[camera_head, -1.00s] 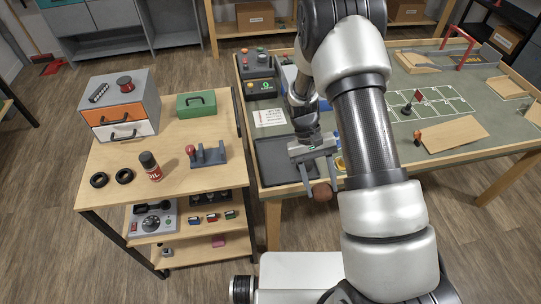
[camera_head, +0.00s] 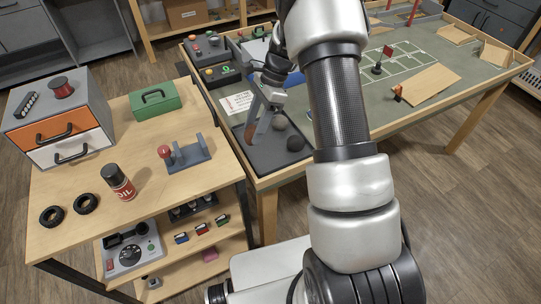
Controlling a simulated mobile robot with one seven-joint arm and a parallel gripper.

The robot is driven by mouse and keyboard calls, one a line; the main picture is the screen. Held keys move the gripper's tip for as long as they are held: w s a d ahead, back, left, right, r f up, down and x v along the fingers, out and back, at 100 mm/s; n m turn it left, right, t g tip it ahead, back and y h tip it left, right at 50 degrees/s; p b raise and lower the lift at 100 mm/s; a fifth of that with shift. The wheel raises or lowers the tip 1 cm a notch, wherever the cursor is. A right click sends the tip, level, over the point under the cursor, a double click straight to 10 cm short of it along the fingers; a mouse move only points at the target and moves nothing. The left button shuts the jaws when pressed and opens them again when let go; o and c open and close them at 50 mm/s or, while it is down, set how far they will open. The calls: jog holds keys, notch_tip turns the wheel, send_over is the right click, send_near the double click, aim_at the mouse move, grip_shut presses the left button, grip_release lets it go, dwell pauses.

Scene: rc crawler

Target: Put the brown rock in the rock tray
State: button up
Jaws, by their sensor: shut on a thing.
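The brown rock (camera_head: 249,132) is between the fingers of my gripper (camera_head: 255,132), which is shut on it. A finger hides part of the rock. The gripper points down over the left part of the dark rock tray (camera_head: 268,163), on the near left corner of the green-topped table. A grey rock (camera_head: 279,122) and a dark rock (camera_head: 295,142) lie in the tray, right of the gripper. I cannot tell whether the brown rock touches the tray floor.
A wooden cart (camera_head: 150,215) with drawers, a green toolbox (camera_head: 155,100) and an oil can (camera_head: 118,182) stands to the left. A printed sheet (camera_head: 238,102) and control boxes (camera_head: 215,75) lie behind the tray. My arm hides the table's middle.

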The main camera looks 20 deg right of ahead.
jog(key=w+d+r+m+t+h+b, duration=0.1)
jog(key=w+d+r+m+t+b, duration=0.1)
jog(key=w+m+t+b, duration=0.55)
jog(key=f+m+g, duration=0.1)
jog(key=f, duration=0.2)
jog(key=f+m+b, duration=0.1)
jog(key=f, duration=0.2)
jog(key=f+m+g, duration=0.1)
jog(key=f, duration=0.2)
jog(key=shift+w+a+f+g, duration=0.1)
jog(key=shift+a+f+g, duration=0.15)
jog(key=shift+f+g, duration=0.15)
jog(key=o, duration=1.2)
